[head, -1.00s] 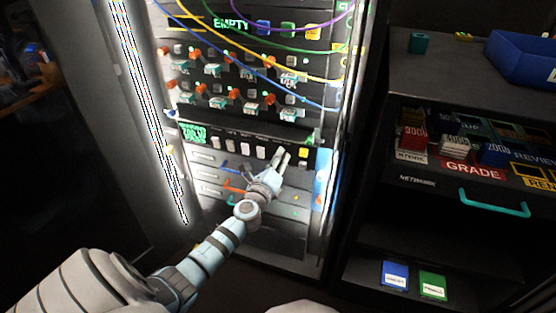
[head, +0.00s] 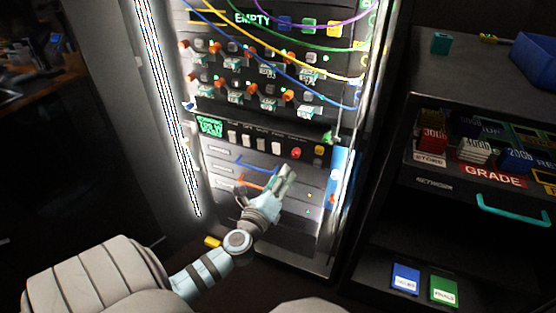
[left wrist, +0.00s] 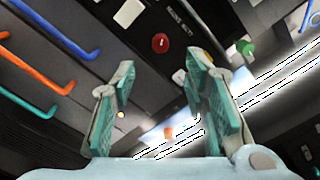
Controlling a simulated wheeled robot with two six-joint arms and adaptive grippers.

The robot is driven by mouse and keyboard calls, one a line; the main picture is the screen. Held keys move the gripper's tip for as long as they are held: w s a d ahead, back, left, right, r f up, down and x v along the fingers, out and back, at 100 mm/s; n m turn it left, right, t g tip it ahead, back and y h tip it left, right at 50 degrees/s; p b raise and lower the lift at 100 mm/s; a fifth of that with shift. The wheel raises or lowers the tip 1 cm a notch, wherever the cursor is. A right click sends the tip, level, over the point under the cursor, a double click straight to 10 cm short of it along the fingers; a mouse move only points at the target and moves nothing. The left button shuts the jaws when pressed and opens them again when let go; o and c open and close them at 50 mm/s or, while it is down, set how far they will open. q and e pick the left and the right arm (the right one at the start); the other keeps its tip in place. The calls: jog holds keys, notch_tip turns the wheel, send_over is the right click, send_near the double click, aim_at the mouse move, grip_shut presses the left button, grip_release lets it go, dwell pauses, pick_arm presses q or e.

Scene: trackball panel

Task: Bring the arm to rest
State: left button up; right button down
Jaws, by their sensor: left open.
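My left arm (head: 205,277) reaches in from the lower left of the head view. My left gripper (head: 286,178) is in front of the lower drawers of the rack and points up at them. In the left wrist view the left gripper (left wrist: 160,95) is open, with teal pads and nothing between them. A red round button (left wrist: 160,43) and a white key show beyond the fingertips, apart from them. The button panel (head: 265,140) with white keys, a red button (head: 296,153) and a yellow button (head: 319,150) is above the gripper. My right gripper is not in view.
The drawers have blue (head: 256,164), orange (head: 250,184) and teal handles close to the gripper. A bright light strip (head: 170,110) runs up the rack's left side. At right stands a dark shelf (head: 480,75) with a blue bin (head: 537,62), colored cards and a teal handle (head: 512,209).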

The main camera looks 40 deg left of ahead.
pick_arm(q)
jog(key=shift+s+d, duration=0.25)
jog(key=shift+s, duration=0.4)
